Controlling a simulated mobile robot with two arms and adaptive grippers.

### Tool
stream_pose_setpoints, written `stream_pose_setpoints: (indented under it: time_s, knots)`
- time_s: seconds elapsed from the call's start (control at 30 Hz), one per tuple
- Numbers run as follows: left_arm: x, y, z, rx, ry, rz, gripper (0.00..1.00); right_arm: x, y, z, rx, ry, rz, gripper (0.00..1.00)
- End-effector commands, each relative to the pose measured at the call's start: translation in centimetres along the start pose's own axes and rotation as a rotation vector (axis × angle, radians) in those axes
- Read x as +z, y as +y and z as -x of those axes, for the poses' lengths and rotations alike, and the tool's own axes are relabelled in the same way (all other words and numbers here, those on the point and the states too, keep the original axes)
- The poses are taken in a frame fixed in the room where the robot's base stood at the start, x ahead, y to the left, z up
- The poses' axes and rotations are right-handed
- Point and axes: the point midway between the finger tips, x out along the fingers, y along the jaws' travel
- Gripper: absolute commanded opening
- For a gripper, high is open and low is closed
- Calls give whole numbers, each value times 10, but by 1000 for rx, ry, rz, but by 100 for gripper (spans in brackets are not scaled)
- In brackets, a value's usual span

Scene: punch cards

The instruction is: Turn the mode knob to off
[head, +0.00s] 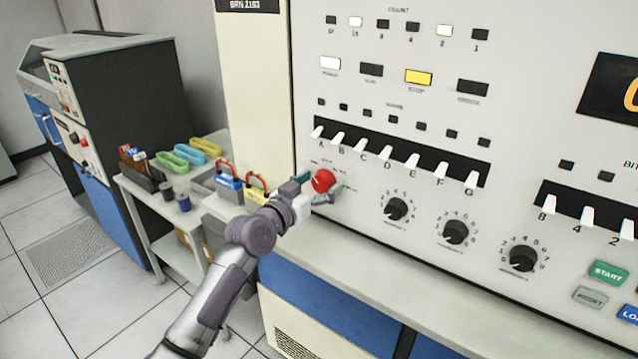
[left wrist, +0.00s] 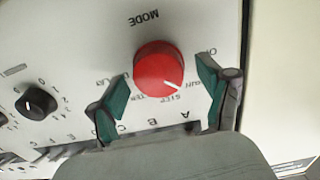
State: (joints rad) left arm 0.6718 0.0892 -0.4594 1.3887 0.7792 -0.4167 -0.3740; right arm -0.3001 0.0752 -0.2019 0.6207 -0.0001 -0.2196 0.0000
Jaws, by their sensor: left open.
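The red round mode knob (left wrist: 158,68) sits on the white panel under my left wrist camera, where the MODE label appears upside down. Its white pointer mark faces the lower right, toward the RUN and STEP labels. An off label, partly cut by a finger, lies at its upper right. My left gripper (left wrist: 160,78) is open, with one green-padded finger on each side of the knob and gaps visible. In the head view the knob (head: 323,180) shows between the fingers of the left gripper (head: 318,186). My right gripper is out of view.
A row of white lever switches (head: 386,153) runs just above the knob. Black dials (head: 396,209) sit to its right. A grey ledge (head: 400,290) juts out below. A small cart (head: 165,228) with padlocks and trays stands at the left.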

Motion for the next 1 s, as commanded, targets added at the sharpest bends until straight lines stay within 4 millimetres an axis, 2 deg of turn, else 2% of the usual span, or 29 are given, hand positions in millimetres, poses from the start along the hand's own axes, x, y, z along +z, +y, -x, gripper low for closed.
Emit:
stream_pose_setpoints:
  time_s: [0.03,0.37,0.67,1.0]
  knots:
    - [0,0,0,0,0,0,74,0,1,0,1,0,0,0]
    - [0,0,0,0,0,0,20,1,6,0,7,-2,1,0]
    - [0,0,0,-1,0,42,20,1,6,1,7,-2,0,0]
    - [0,-2,0,-1,0,269,20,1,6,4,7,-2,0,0]
